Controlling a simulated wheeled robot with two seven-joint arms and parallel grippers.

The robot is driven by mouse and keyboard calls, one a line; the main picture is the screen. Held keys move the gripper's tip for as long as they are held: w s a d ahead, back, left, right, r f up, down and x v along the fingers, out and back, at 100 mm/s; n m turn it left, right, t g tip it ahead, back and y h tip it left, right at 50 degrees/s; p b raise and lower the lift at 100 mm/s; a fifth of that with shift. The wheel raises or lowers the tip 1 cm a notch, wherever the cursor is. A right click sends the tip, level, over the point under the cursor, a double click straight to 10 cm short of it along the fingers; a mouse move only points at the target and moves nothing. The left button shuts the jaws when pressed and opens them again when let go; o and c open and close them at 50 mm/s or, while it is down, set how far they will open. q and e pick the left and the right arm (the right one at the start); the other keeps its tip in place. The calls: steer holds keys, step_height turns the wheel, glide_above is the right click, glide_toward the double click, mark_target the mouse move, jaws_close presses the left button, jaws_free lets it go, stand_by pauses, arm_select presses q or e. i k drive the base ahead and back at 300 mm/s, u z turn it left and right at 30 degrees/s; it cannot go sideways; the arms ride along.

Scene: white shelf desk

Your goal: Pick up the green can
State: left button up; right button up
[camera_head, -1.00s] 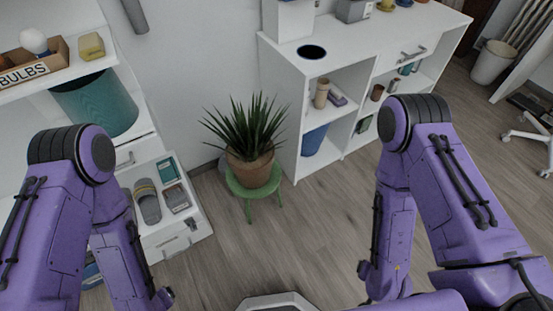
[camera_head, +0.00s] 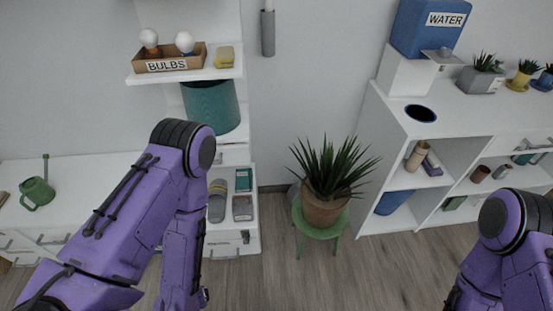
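A green can (camera_head: 38,192), shaped like a watering can with a tall thin upright part, stands on the white desk top at the far left of the head view. My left arm comes up from the lower left and bends down at the middle of the picture, well to the right of the can. My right arm shows only at the lower right corner. Both forearms run off the bottom edge, so neither gripper shows. Nothing hides the can.
White desk drawers (camera_head: 50,238) run along the left wall. A shelf holds a bulbs box (camera_head: 172,66) above a teal bin (camera_head: 212,105). A potted plant (camera_head: 325,206) stands on a green stool (camera_head: 318,231). A white cabinet (camera_head: 458,127) is at right. Bare floor (camera_head: 370,275) lies in front.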

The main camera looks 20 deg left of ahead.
mark_target(37, 190)
steer(key=k, duration=0.8)
steer(key=u, duration=0.5)
